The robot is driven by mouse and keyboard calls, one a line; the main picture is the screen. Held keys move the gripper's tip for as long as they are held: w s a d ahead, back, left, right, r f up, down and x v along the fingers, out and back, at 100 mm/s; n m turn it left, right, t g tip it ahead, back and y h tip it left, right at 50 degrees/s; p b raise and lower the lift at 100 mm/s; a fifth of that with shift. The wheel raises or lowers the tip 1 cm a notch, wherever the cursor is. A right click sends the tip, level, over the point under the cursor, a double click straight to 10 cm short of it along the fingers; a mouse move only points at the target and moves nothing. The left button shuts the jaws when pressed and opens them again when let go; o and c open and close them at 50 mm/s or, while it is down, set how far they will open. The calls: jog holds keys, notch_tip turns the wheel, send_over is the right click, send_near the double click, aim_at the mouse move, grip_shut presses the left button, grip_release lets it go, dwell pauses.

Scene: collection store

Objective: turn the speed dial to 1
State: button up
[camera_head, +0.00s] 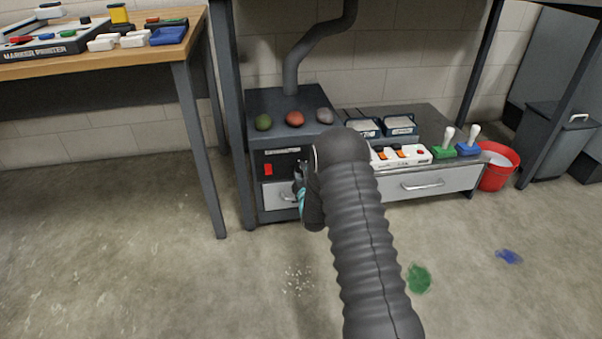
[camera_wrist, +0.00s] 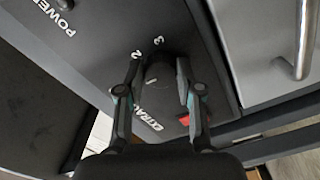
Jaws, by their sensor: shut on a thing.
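The dark cabinet's front panel (camera_wrist: 95,45) fills much of the wrist view, with the numbers 2 and 3 and the word starting "EXTRA" printed on it. The black speed dial (camera_wrist: 158,70) sits between my fingers. My gripper (camera_wrist: 159,76) is shut on it, one finger at each side. A short white mark shows near the dial's lower left; I cannot tell for sure where the dial points. A number 1 is not clearly readable. In the head view my gripper (camera_head: 301,178) is at the cabinet front, and my arm hides the dial.
A red switch (camera_head: 268,169) is on the same panel, close to my gripper. Below is a drawer with a metal handle (camera_head: 289,197). Three stones lie on the cabinet top (camera_head: 262,100).

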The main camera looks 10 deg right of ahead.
jog(key=o, duration=1.2)
jog(key=shift+c, duration=0.2)
jog(key=s, duration=1.2)
